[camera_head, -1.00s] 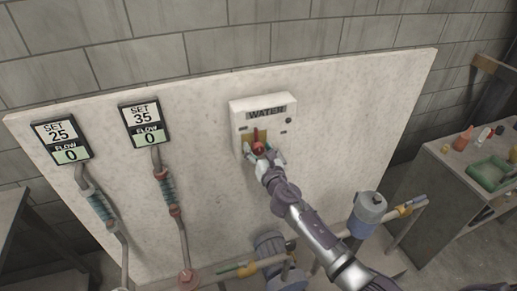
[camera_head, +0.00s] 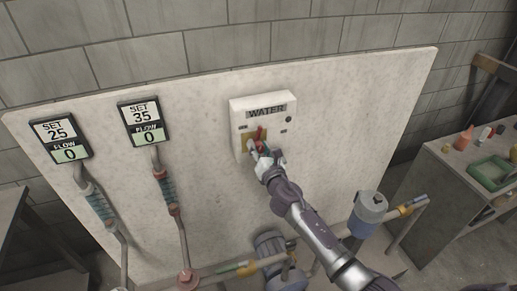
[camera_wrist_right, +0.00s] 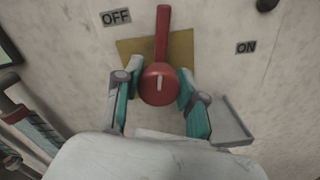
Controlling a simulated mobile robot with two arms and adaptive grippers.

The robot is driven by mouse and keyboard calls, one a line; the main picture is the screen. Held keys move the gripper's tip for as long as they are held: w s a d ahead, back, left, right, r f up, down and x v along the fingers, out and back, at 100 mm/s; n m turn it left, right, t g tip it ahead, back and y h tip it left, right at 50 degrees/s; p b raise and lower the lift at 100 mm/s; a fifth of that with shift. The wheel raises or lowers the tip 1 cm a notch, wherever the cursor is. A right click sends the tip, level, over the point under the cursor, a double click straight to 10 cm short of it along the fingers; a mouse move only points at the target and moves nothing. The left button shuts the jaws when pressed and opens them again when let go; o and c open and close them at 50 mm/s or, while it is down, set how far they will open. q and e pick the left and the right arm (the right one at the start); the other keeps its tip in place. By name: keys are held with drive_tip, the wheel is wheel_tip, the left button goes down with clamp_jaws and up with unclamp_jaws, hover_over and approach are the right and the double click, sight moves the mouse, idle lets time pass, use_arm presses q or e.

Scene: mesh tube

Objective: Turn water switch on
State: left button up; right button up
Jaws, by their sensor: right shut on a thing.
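The white water switch box (camera_head: 279,99) is mounted on the pale wall panel, with "WATER" printed on top. Its red switch lever (camera_head: 258,133) shows on a yellow plate. In the right wrist view the lever (camera_wrist_right: 163,32) points up, between the "OFF" label (camera_wrist_right: 116,17) on the left and the "ON" label (camera_wrist_right: 245,48) on the right. My right gripper (camera_head: 262,149) is at the box. In the wrist view its teal fingers (camera_wrist_right: 158,92) are on both sides of the lever's round red hub, shut on it. My left gripper is not in view.
Two displays stand left of the box, reading SET 25 (camera_head: 60,139) and SET 35 (camera_head: 142,123), both with flow 0. Pipes (camera_head: 170,205) run below them.

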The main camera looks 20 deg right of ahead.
drive_tip(key=m+b, duration=0.1)
drive_tip(key=m, duration=0.3)
drive_tip(key=shift+d+f+m, duration=0.1)
drive_tip(key=shift+m, duration=0.2)
drive_tip(key=m, duration=0.3)
drive_tip(key=shift+m+b, duration=0.3)
drive_tip(key=shift+b, duration=0.1)
drive_tip(key=m, duration=0.3)
drive_tip(key=shift+m, duration=0.3)
drive_tip(key=shift+f+m+b, duration=0.15)
drive_tip(key=shift+m+b, duration=0.2)
drive_tip(key=shift+m, duration=1.35)
drive_tip(key=o, duration=1.2)
drive_tip(key=shift+c, duration=0.2)
drive_tip(key=s, duration=1.2)
drive_tip(key=shift+d, duration=0.25)
